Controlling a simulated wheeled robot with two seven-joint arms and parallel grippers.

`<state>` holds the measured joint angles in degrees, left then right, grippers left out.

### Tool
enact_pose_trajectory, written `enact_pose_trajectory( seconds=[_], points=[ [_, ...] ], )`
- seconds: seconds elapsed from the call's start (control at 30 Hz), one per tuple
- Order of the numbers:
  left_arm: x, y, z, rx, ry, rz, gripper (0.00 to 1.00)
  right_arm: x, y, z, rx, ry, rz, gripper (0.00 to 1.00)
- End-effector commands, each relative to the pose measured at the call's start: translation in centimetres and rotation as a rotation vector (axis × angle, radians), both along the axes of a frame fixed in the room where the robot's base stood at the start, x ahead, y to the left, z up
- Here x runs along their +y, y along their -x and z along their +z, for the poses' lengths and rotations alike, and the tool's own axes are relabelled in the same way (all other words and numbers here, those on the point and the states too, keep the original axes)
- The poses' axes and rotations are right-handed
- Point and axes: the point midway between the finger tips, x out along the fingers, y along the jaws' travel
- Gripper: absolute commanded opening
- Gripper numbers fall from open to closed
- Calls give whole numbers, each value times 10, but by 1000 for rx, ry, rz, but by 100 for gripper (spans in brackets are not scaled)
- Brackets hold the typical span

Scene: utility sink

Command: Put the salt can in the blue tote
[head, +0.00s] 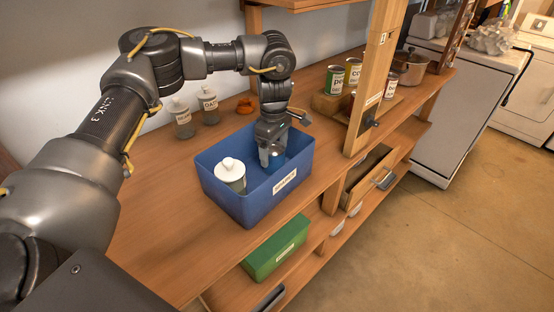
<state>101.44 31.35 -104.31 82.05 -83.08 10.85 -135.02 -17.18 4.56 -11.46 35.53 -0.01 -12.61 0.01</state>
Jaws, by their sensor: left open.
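The blue tote (245,211) stands on the wooden shelf, with a pale label on its front. A white-lidded canister (230,172) stands in its left part. My left gripper (271,158) reaches down into the right part of the tote and is open. A small blue can-like thing (278,157) is in the tote at the fingers, partly hidden by them. I cannot read its label, so I cannot tell for sure that it is the salt can. My right gripper is out of view.
Two labelled jars (182,118) and an orange thing (245,106) stand behind the tote.

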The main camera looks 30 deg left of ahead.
Motion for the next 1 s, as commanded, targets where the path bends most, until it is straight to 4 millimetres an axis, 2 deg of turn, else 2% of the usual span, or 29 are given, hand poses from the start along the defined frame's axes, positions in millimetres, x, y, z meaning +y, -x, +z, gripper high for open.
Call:
enact_pose_trajectory(
  seconds=[0.2, 0.4, 0.6, 1.0],
  points=[
    [0, -1, 49, -6, -2, 0, 79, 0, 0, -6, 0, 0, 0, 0],
    [0, -1, 79, -4, -2, 0, 79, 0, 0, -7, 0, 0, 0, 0],
    [0, 0, 89, -1, -1, 0, 79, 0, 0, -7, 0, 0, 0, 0],
    [0, 0, 89, 0, -1, 0, 79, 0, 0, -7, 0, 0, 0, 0]
  ],
)
